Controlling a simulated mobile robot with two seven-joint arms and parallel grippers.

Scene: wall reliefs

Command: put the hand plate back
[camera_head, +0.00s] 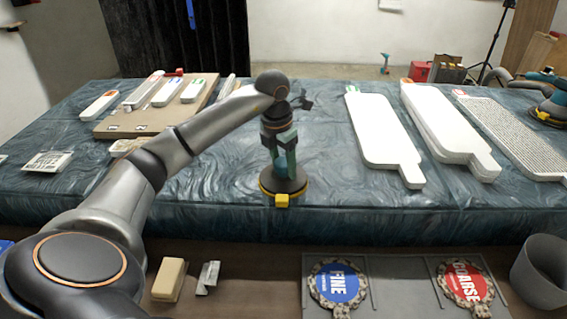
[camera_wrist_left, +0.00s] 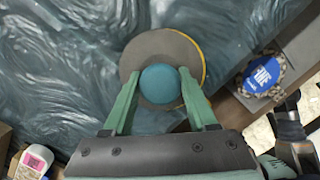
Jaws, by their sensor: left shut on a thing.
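The hand plate is a dark round disc (camera_head: 268,186) with a yellow edge and a blue-teal knob. My left gripper (camera_head: 284,163) points down over it and is shut on the knob. In the left wrist view the grey disc (camera_wrist_left: 148,48) and the knob (camera_wrist_left: 160,84) sit between the green fingers of the left gripper (camera_wrist_left: 158,82). The disc is over the blue marbled surface near its front edge; I cannot tell whether it touches. My right gripper is not in the head view.
A grey mat (camera_head: 395,262) holds round pads marked FINE (camera_head: 338,284) and COARSE (camera_head: 466,286). A grey cup (camera_head: 541,275) stands right of it. White paddles (camera_head: 385,135) lie at the right, a brown board (camera_head: 150,122) at the left. A tan block (camera_head: 169,279) lies in front.

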